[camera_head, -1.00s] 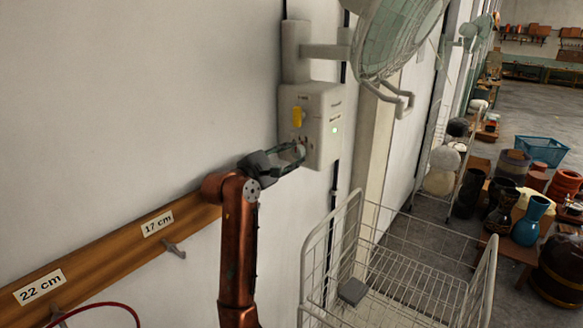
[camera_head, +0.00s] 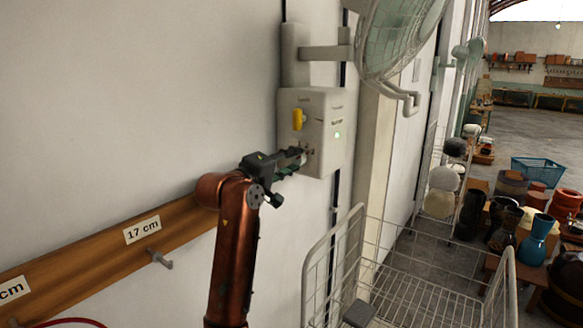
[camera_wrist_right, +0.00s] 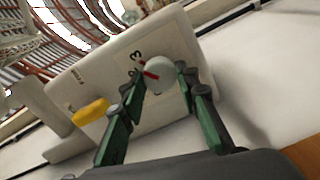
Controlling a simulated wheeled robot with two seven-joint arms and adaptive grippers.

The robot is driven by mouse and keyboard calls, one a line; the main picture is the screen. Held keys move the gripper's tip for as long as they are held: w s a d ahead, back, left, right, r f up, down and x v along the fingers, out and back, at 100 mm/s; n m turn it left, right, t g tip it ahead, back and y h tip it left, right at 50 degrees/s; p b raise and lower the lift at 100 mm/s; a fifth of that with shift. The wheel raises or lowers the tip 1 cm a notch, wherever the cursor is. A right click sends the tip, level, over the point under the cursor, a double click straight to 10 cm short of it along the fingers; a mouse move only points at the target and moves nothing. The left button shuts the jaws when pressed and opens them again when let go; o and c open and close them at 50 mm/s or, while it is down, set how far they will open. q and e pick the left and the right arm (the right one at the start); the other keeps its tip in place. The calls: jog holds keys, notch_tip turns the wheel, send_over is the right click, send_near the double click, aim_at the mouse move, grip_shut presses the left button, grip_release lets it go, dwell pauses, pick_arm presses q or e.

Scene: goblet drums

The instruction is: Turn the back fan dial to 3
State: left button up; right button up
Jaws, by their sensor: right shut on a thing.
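The fan control box (camera_head: 322,112) is a pale box on the wall below the back fan (camera_head: 395,40). Its white round dial (camera_wrist_right: 160,76) has a red pointer mark and sits low on the box face. The printed 3 lies beside the dial in the wrist view, and the red mark points roughly toward it. My right gripper (camera_head: 298,157) is at the dial in the head view. In the wrist view its green fingers (camera_wrist_right: 158,84) are shut on the dial, one on each side. My left gripper is out of view.
A wire cart (camera_head: 400,285) stands below right. A wooden rail (camera_head: 100,250) with hooks runs along the wall.

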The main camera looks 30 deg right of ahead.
jog(key=shift+m+b, duration=0.35)
jog(key=shift+m, duration=0.25)
jog(key=o, duration=1.2)
jog(key=shift+c, duration=0.2)
jog(key=v, duration=1.2)
jog(key=shift+s+f, duration=0.1)
